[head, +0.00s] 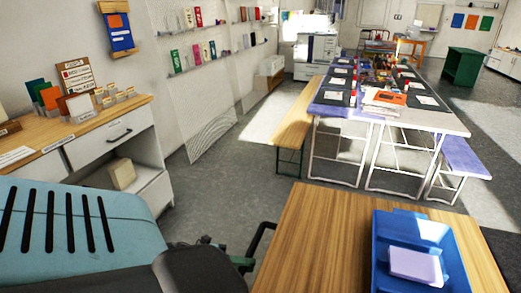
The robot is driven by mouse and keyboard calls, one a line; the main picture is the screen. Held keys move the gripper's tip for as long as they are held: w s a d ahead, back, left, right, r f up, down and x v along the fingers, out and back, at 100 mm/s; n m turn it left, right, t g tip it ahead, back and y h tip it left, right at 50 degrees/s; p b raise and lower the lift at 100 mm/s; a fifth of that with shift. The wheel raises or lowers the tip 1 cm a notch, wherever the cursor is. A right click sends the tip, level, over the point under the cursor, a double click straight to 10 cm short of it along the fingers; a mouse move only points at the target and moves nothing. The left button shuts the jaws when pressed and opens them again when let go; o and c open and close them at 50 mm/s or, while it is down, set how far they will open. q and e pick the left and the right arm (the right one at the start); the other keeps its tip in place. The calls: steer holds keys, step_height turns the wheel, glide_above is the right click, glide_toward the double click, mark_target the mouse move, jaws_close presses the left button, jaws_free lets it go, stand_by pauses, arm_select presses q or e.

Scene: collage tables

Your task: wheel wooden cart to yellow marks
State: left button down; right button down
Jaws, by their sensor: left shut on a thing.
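The wooden cart (325,235) is close in front of me at the bottom right; its light wood top shows, but its legs and wheels are hidden. A dark bar handle (262,236) sticks out from its left edge. My left gripper (246,262) is at this handle and shut on it; my dark wrist hides part of the grip. A blue tray (383,250) lies on the cart top with a pale lilac block (415,265) in it. My right gripper is out of view. I see no yellow marks on the visible floor.
A white cabinet with a wooden top (135,108) stands at the left wall. Ahead are a bench (296,122), long white tables (445,122) and a purple bench (463,158). A green cabinet (465,66) stands far right. Grey floor (225,190) is clear between cabinet and tables.

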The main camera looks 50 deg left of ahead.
arm_select(q)
steer(key=s+a, duration=0.3)
steer(key=a, duration=0.2)
steer(key=shift+s+a+b, duration=0.3)
steer(key=shift+s+a, duration=0.05)
steer(key=shift+s, duration=0.05)
steer(key=c, duration=1.3)
jaws_free()
steer(key=v, duration=0.8)
steer(key=shift+b, duration=0.3)
